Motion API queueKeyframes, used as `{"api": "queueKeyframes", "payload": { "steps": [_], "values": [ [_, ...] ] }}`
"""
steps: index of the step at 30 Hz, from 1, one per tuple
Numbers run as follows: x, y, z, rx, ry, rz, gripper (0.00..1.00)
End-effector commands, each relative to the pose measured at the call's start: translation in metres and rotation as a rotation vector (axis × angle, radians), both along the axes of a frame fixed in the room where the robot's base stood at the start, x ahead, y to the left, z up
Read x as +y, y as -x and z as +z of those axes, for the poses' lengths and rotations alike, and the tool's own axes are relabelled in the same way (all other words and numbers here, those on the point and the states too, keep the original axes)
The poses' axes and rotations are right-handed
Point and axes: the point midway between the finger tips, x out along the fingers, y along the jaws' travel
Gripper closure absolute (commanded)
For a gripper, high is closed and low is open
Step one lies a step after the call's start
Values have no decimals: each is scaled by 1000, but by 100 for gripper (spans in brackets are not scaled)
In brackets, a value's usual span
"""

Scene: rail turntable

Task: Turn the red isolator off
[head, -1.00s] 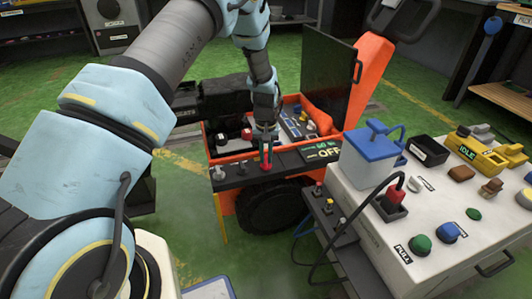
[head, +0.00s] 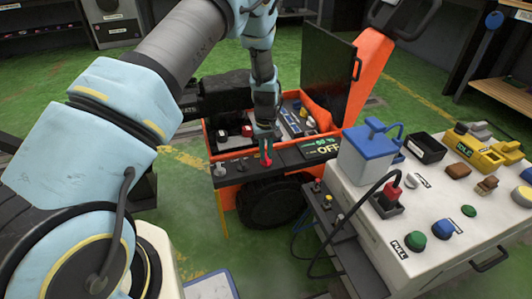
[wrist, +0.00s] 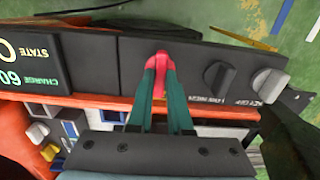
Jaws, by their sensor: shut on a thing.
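The red isolator (head: 266,161) is a small red handle on the dark front panel (head: 235,166) of the orange wheeled machine. In the wrist view the red isolator (wrist: 160,62) stands between my green fingertips and is partly covered by them. My gripper (head: 265,148) points down at the panel, shut on the isolator; it also shows in the wrist view (wrist: 159,72). The display (head: 323,149) beside it reads "OFF" in the head view. In the wrist view the display (wrist: 25,62) shows STATE and CHARGE 60, cut off at the edge.
The orange machine's open lid (head: 328,65) stands behind. A white cart (head: 435,205) with a blue box (head: 370,150) and several buttons is close on the right.

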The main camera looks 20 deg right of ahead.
Motion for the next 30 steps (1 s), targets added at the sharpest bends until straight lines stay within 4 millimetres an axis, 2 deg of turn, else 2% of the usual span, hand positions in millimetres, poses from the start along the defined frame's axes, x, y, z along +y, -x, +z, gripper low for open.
{"api": "queueKeyframes", "payload": {
  "steps": [6, 7, 15, 23, 26, 30],
  "values": [
    [0, 0, 0, -1, 1, 2, 100],
    [0, 0, 0, -1, 1, 2, 80],
    [0, 0, 0, 0, 0, 1, 52],
    [0, 0, 2, -1, 1, 0, 52],
    [-1, -1, 12, -3, 2, 0, 52],
    [-1, -1, 36, -3, 3, 0, 52]
  ]
}}
